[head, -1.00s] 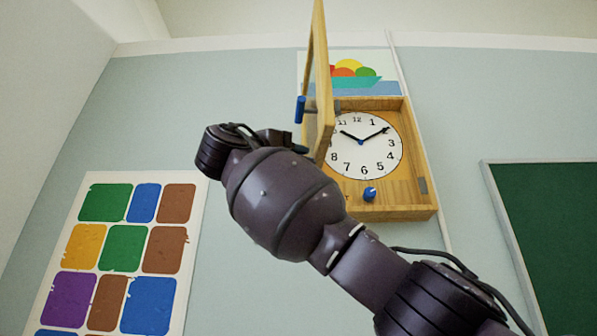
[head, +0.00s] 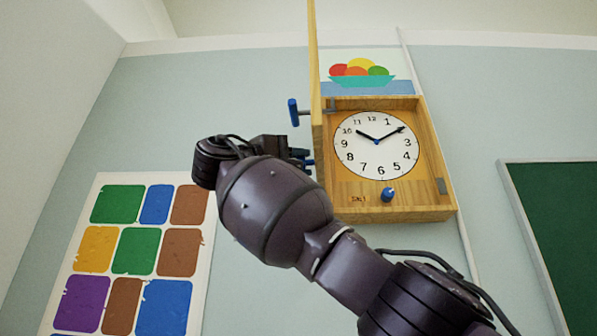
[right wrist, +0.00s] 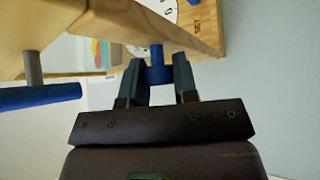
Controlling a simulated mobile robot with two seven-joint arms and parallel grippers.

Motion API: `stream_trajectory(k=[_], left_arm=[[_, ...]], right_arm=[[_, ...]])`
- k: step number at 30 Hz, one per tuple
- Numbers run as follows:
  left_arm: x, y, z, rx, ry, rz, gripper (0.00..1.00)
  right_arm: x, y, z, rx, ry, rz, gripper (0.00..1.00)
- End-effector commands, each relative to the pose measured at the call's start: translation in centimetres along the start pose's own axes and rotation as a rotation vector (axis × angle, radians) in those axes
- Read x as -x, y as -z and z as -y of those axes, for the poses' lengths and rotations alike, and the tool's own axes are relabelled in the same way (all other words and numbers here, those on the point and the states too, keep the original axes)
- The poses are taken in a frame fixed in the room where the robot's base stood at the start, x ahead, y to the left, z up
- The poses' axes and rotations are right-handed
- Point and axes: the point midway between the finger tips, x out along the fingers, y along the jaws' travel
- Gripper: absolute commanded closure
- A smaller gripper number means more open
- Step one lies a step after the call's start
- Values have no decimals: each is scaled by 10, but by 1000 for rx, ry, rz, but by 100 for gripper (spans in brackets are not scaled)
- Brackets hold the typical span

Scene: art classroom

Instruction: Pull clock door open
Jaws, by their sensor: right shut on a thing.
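My right gripper (head: 304,160) is at the door's outer side, low down. In the right wrist view its fingers (right wrist: 158,75) are shut on a blue knob (right wrist: 157,62) by the wooden door. A separate blue handle (head: 293,112) on a grey stem juts left from the door, above my gripper; it also shows in the right wrist view (right wrist: 38,96). My left gripper is not in view.
A blue knob (head: 388,194) sits below the clock face inside the case. A fruit bowl picture (head: 360,72) is behind the clock's top. A colour-patch poster (head: 130,240) hangs left and a green board (head: 560,240) right.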

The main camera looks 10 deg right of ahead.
Motion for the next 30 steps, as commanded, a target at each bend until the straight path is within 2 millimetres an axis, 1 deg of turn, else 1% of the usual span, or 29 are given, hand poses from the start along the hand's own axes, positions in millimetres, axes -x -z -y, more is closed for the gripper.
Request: stream_trajectory(k=[3, 4, 8, 9, 16, 20, 23, 30], left_arm=[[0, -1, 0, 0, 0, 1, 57], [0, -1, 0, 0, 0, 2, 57], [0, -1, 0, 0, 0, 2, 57], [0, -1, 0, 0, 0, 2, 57], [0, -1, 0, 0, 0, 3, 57], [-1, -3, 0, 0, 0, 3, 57], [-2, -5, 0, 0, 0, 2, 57], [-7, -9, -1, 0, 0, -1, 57]], right_arm=[[0, 0, -1, -1, -3, 1, 100], [0, -1, -1, -1, -2, 1, 70], [0, 0, -1, 0, -1, 1, 50], [0, 0, 0, 0, -1, 1, 48], [0, 0, 1, 0, 1, 1, 48], [7, 0, 1, 0, 1, 0, 48], [19, 0, 2, 0, 1, 0, 48], [64, 0, 2, 0, 1, -1, 48]])
